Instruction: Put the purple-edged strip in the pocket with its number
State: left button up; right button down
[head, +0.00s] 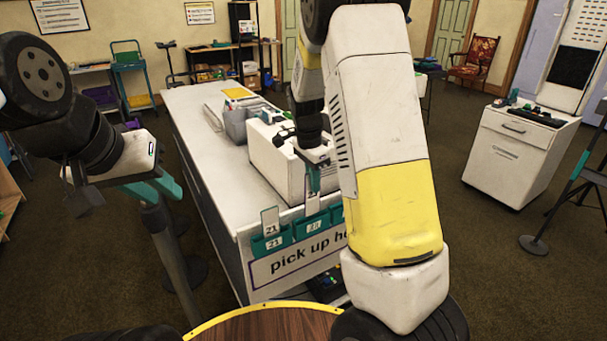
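A white strip (269,219) marked 21 stands upright in the left teal pocket (272,244), which is also marked 21. Another pale, dark-edged strip (312,203) stands upright at the middle teal pocket (313,225); its number is too small to read. A third teal pocket (337,213) is mostly hidden by my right arm. My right gripper (314,165) points down just above the middle pocket and its strip. A narrow teal piece shows at its fingertips; whether it grips the strip is unclear. My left gripper (88,195) is far left, away from the pockets; its finger gap is not clear.
The pockets hang on the front of a white counter (205,115), above a "pick up" sign (295,262). A white box (272,160) and a grey holder (236,125) stand on the counter. A round wooden top (265,325) is at the near edge. A white cabinet (515,155) stands right.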

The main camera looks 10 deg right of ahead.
jog(key=shift+f, duration=0.1)
jog(key=shift+f, duration=3.15)
jog(key=shift+f, duration=0.15)
jog(key=c, duration=1.6)
grip_release()
jog(key=r, duration=0.5)
jog(key=a+r, duration=0.1)
jog(key=r, duration=0.1)
jog(key=shift+s+r, duration=0.15)
jog(key=shift+r, duration=0.25)
